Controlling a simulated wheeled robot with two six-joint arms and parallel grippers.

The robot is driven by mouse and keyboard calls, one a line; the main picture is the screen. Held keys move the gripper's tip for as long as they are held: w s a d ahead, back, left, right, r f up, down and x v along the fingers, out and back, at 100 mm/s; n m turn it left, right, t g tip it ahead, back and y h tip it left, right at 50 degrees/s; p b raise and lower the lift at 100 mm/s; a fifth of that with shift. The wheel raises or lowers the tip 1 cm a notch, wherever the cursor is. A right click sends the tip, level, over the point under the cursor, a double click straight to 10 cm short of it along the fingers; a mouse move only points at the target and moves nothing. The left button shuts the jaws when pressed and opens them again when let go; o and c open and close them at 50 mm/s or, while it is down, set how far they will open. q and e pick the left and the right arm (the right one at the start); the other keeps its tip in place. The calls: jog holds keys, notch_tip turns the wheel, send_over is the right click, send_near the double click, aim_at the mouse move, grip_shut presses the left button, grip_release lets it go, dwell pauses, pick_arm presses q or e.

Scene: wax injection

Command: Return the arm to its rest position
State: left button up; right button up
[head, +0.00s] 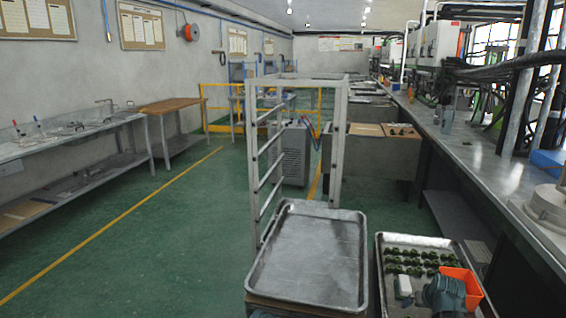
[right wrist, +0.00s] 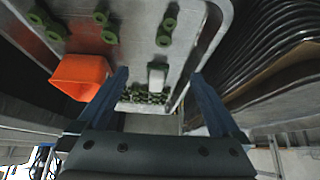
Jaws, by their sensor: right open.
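My right gripper (head: 426,295) is over the near part of a metal tray (head: 382,250) at the lower right of the head view. In the right wrist view its two fingers (right wrist: 160,76) are spread apart with nothing gripped. A small white block (right wrist: 157,77) shows beyond the gap between them; it is also in the head view (head: 404,286), left of the gripper. An orange container (head: 463,287) is close on the gripper's right; it also shows in the right wrist view (right wrist: 80,77). My left gripper is not in view.
Several green pieces (head: 411,260) lie in rows on the tray. An empty metal tray (head: 308,255) is to its left, in front of an upright metal rack frame (head: 338,150). A long workbench (head: 480,165) runs along the right. The green floor on the left is clear.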

jog(key=s+a+f+n+g, duration=0.1)
jog(key=s+a+g, duration=0.1)
jog(key=s+a, duration=0.45)
jog(key=s+a+f+n+g+y, duration=0.15)
jog(key=s+a, duration=0.25)
jog(key=a, duration=0.6)
jog(key=s+a+f+g, duration=0.1)
jog(key=s+a+g, duration=0.1)
jog(key=s+a, duration=0.5)
pick_arm(q)
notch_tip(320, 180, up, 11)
jog(key=p, duration=1.1)
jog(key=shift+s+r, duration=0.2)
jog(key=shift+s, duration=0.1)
pick_arm(e)
jog(key=s+a+r+n+g+h, duration=0.1)
jog(key=s+a+r+n, duration=0.3)
jog(key=a+r, duration=0.7)
jog(key=shift+s+a+r, duration=0.15)
jog(key=shift+a+r, duration=0.1)
jog(key=shift+a, duration=0.4)
jog(key=shift+d+h, duration=0.1)
jog(key=shift+h, duration=0.15)
